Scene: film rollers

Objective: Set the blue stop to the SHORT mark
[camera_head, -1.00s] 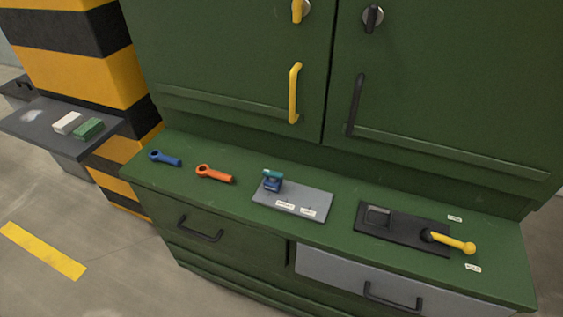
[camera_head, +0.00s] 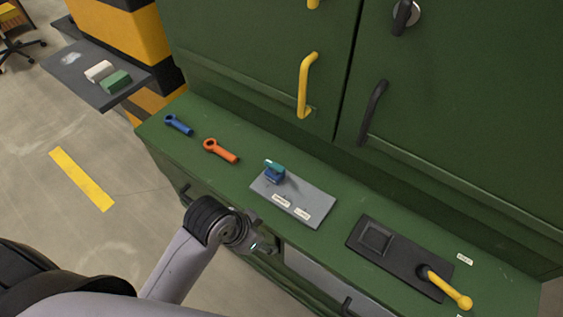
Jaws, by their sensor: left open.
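The blue stop (camera_head: 274,177), with a teal top, stands at the far left end of a grey plate (camera_head: 312,193) on the green bench. Two white labels (camera_head: 281,200) lie along the plate's front edge; their lettering is too small to read surely. The stop stands to the left of both labels. My left gripper (camera_head: 266,246) is open, low in front of the bench's front edge, below and apart from the plate. Its fingers are small and partly hidden by the wrist. My right gripper is not in view.
A blue wrench (camera_head: 178,125) and an orange wrench (camera_head: 221,151) lie left of the plate. A black plate (camera_head: 392,258) with a yellow-knobbed lever (camera_head: 447,289) lies to the right. Cabinet doors with a yellow handle (camera_head: 308,85) and a black handle (camera_head: 373,112) rise behind.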

